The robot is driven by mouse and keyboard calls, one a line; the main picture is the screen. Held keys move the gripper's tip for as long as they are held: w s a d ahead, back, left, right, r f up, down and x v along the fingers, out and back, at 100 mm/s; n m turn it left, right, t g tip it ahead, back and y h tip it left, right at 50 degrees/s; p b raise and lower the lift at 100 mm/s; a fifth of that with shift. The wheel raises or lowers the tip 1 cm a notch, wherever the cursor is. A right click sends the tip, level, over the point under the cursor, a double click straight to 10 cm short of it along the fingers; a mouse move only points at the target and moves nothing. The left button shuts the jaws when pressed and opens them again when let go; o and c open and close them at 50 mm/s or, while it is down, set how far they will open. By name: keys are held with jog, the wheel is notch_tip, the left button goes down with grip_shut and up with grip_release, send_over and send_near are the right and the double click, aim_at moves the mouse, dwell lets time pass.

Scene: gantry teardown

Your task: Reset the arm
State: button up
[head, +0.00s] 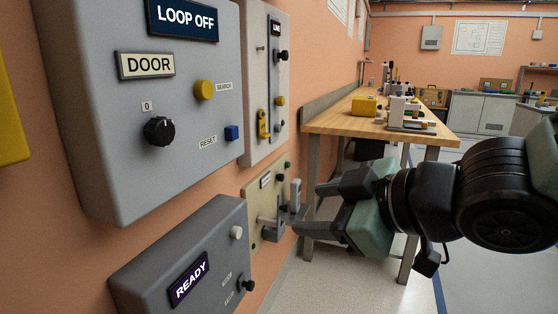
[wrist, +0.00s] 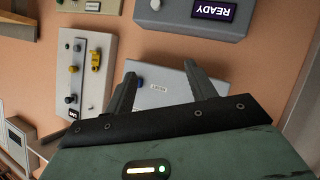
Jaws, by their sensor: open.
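A grey control box (head: 85,60) on the left wall carries a LOOP OFF sign, a DOOR label, a black knob (head: 158,131) at 0, a yellow SEARCH button (head: 204,90) and a blue button (head: 231,133) labelled RESET. My gripper (head: 310,209) is open and empty, right of and below that box, pointing towards the wall. In the wrist view, the open fingers (wrist: 160,72) stand before a grey box, and a blue button (wrist: 139,83) shows beside the left finger. That view is upside down, and the fingers and palm hide most of this box.
A lower grey box (head: 185,250) reads READY and has a white button and a black knob. A LINE panel (head: 257,70) and a small beige panel (head: 266,192) with a lever are on the wall. A wooden workbench (head: 335,121) stands beyond my gripper. Floor (head: 340,285) is clear below it.

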jog(key=s+d+f+m+g+h, duration=0.3)
jog(key=s+d+f+g+h, duration=0.15)
jog(key=s+f, duration=0.3)
jog(key=s+d+f+m+g+h, duration=0.35)
jog(key=s+f+g, duration=0.2)
jog(key=s, duration=0.25)
notch_tip(320, 180, up, 21)
jog(key=p, duration=2.2)
jog(key=shift+w+r+t, duration=0.2)
jog(key=shift+w+t, duration=0.05)
jog(key=shift+t, duration=0.15)
